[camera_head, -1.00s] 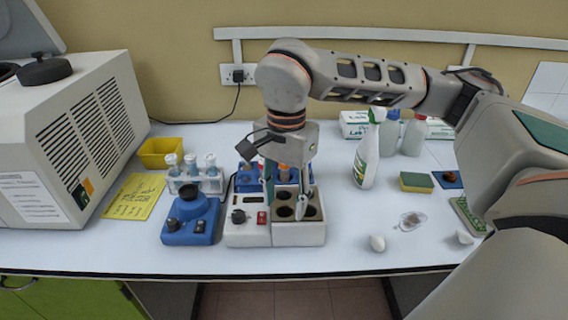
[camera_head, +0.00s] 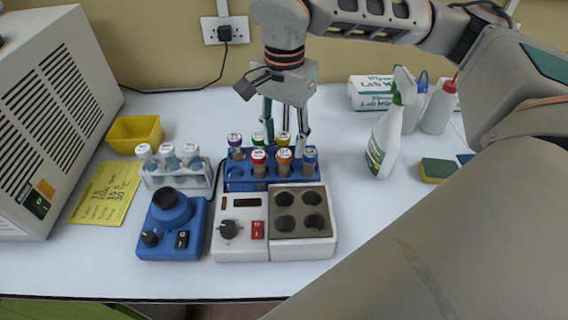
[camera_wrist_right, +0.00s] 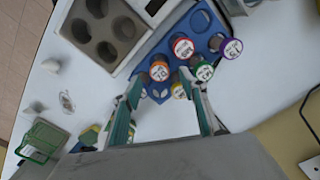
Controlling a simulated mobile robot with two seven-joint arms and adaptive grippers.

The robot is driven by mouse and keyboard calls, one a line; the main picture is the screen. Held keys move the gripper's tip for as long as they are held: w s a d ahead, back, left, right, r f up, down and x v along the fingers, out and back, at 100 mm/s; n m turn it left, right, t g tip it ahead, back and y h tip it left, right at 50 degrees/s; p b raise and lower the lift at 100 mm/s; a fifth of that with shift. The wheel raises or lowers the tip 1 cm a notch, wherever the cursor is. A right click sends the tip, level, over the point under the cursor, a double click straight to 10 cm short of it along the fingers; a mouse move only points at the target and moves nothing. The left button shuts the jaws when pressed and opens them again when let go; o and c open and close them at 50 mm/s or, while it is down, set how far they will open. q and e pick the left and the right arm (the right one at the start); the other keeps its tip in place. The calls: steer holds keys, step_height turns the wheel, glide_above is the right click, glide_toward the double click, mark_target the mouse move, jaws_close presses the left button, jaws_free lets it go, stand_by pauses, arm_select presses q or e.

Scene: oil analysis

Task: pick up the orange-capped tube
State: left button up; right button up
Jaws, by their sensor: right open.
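The orange-capped tube (camera_head: 284,157) stands upright in the front row of the blue rack (camera_head: 240,184), between the red-capped tube (camera_head: 259,158) and the blue-capped tube (camera_head: 310,157). My right gripper (camera_head: 285,128) is open and empty, pointing down over the back of the rack, near the green and yellow caps. In the right wrist view the orange cap (camera_wrist_right: 159,70) lies just beyond the fingertips (camera_wrist_right: 165,88), closer to the left finger. The yellow cap (camera_wrist_right: 178,90) shows between the fingers. The blue cap cannot be made out there. My left gripper is not in view.
The heating block (camera_head: 300,245) stands directly in front of the rack. A blue mixer (camera_head: 172,230) and a white rack of flasks (camera_head: 180,180) are to the left. A spray bottle (camera_head: 384,140) and sponge (camera_head: 437,170) are to the right. Clear bench lies between rack and bottle.

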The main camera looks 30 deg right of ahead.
mark_target(284, 153)
steer(key=shift+f, duration=3.15)
steer(key=c, duration=1.2)
